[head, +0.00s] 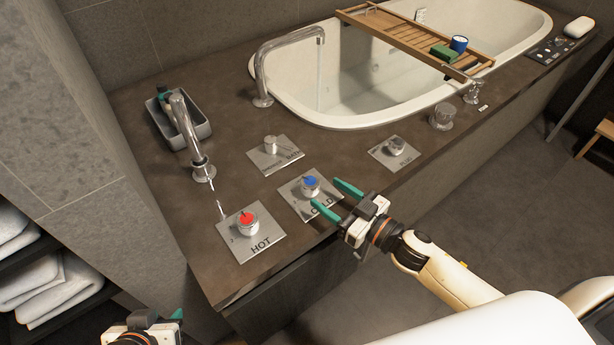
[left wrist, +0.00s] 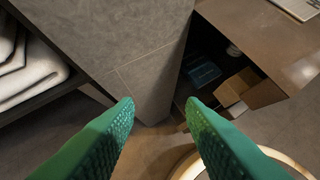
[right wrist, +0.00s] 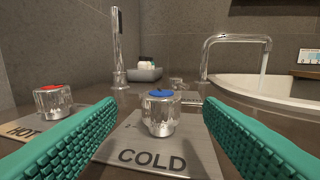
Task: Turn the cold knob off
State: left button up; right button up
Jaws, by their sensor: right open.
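The cold knob (head: 310,184) is a clear knob with a blue cap on a metal plate marked COLD (head: 325,205). In the right wrist view the cold knob (right wrist: 160,112) stands upright between my spread fingers, a little beyond their tips, and apart from them. My right gripper (head: 337,198) is open and empty at the front edge of the COLD plate; its green fingers also show in the right wrist view (right wrist: 160,120). My left gripper (left wrist: 160,105) is open and empty, low and away from the counter; in the head view only part of it (head: 150,330) shows.
The hot knob (head: 247,222) with a red cap is left of the cold one. Water runs from the tub spout (head: 290,42) into the bathtub (head: 330,112). Another knob (head: 395,147) is to the right.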

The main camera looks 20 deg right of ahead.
aim_at(307, 175)
pick_arm(q)
jog(key=w+r+t, duration=0.1)
jog(key=w+d+t, duration=0.1)
jog(key=w, duration=0.1)
jog(key=shift+d+r+b, duration=0.1)
jog(key=shift+r+b, duration=0.2)
jog(key=shift+r, duration=0.05)
pick_arm(e)
jog(key=x, duration=0.8)
jog(key=shift+w, duration=0.2)
jog(key=c, duration=1)
jog(key=shift+a+m+t+h+p, duration=0.1)
jog(key=shift+m+t+h+p, duration=0.2)
jog(key=shift+m+t+h, duration=0.4)
jog(key=shift+m+h, duration=0.4)
jog(key=shift+h, duration=0.3)
jog(key=shift+m+h, duration=0.3)
jog(key=shift+h, duration=0.3)
jog(key=shift+w+d+m+t+h, duration=0.1)
jog(key=shift+d+m+t+h, duration=0.1)
jog(key=shift+m+t+h, duration=0.15)
pick_arm(q)
jog(key=shift+w+d+r+h+b, duration=0.1)
jog(key=shift+w+h+b, duration=0.1)
jog(key=shift+h+b, duration=0.15)
pick_arm(e)
jog(key=shift+d+m+h, duration=0.2)
jog(key=shift+m+h, duration=0.35)
jog(key=shift+h, duration=0.4)
